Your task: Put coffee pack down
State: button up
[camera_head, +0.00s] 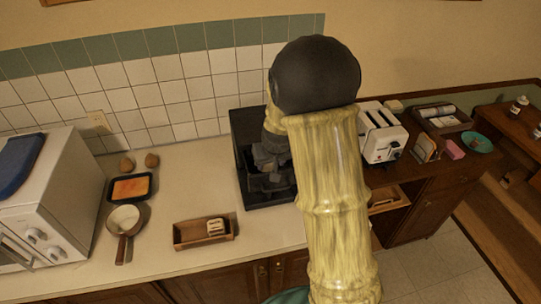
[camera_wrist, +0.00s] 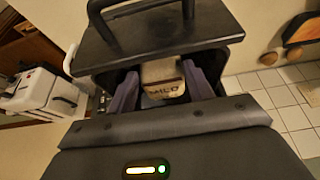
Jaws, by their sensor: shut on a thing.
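My gripper (camera_wrist: 163,76) shows in the wrist view with its two purple-grey fingers on either side of a pale coffee pack (camera_wrist: 162,88) labelled "MILD". It is shut on the pack. Beyond them is a black boxy appliance (camera_wrist: 150,28) with a handle; the pack appears in front of or within its opening, and I cannot tell whether it touches it. In the head view my gripper (camera_head: 270,157) is at the black appliance (camera_head: 253,190) on the counter, and the held pack is hidden there.
A wooden tray (camera_head: 190,243) holding a small pale pack (camera_head: 216,227) stands left of the appliance. A saucepan (camera_head: 124,220), an orange-filled dish (camera_head: 131,188) and a microwave (camera_head: 45,205) lie further left. A toaster (camera_head: 381,135) stands right. Bare counter lies around the tray.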

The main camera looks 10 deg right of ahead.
jog(key=shift+r, duration=0.1)
jog(key=shift+f+b, duration=0.3)
jog(key=shift+f, duration=0.15)
jog(key=o, duration=1)
jog(key=shift+r, duration=0.15)
jog(key=b+v, duration=0.1)
jog(key=v, duration=1.1)
jog(key=shift+w, duration=0.15)
